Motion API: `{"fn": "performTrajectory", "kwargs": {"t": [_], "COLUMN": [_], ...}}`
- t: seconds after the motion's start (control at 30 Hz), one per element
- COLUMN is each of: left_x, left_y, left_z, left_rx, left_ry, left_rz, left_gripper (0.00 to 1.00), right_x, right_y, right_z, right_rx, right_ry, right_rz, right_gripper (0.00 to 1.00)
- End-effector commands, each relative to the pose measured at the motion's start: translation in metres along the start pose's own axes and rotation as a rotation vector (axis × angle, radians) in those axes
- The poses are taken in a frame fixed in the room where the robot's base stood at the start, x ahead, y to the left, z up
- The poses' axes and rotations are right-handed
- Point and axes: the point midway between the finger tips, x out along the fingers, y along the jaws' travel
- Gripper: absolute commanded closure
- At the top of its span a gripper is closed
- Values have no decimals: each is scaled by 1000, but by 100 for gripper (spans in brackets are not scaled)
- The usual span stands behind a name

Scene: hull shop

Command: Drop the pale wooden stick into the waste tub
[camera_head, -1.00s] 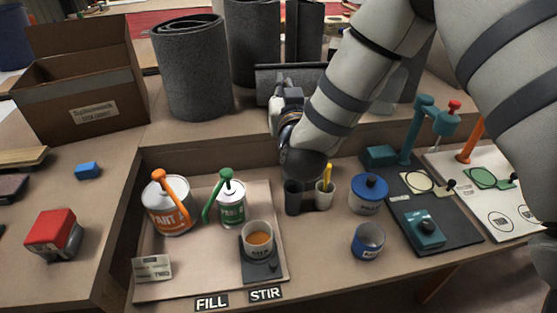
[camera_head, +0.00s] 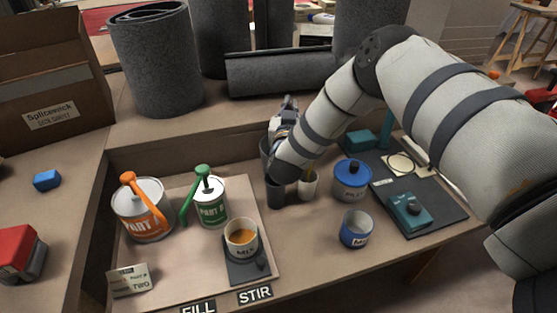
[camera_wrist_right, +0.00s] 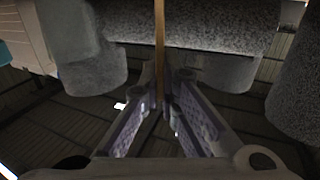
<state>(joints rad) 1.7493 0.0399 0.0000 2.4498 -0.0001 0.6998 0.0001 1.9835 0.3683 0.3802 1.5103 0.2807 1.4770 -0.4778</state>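My right gripper (camera_head: 290,104) is raised behind the front tray, before the grey rolls. In the right wrist view its fingers (camera_wrist_right: 161,104) are closed on the pale wooden stick (camera_wrist_right: 160,45), which runs up out of the picture between the fingertips. I cannot make out the stick in the head view. No container is clearly marked as the waste tub. My left gripper is not in view.
A mixing cup (camera_head: 241,238), an orange-labelled can (camera_head: 141,212) and a green-labelled can (camera_head: 210,203) stand on the tray. Grey rolls (camera_head: 155,60) stand behind.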

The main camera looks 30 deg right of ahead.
Motion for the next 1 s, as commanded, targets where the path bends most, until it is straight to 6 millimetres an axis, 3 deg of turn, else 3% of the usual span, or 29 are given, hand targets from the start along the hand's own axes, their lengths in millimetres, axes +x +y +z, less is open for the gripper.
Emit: {"fn": "performTrajectory", "kwargs": {"t": [0.17, 0.3, 0.63, 0.77, 1.0], "left_x": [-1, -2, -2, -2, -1], "left_y": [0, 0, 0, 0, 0], "left_z": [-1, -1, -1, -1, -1], "left_rx": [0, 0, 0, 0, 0], "left_ry": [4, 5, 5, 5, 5], "left_rz": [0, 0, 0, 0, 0], "left_gripper": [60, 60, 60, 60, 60], "right_x": [0, 0, -3, -28, -91], "right_y": [0, 0, -1, -2, -1], "right_z": [-5, -5, -4, -3, -3], "right_rx": [5, 5, 4, 3, 3], "right_ry": [7, 7, 5, 2, 3], "right_rz": [0, 0, -1, -3, -3], "right_gripper": [100, 72, 72, 72, 72]}}
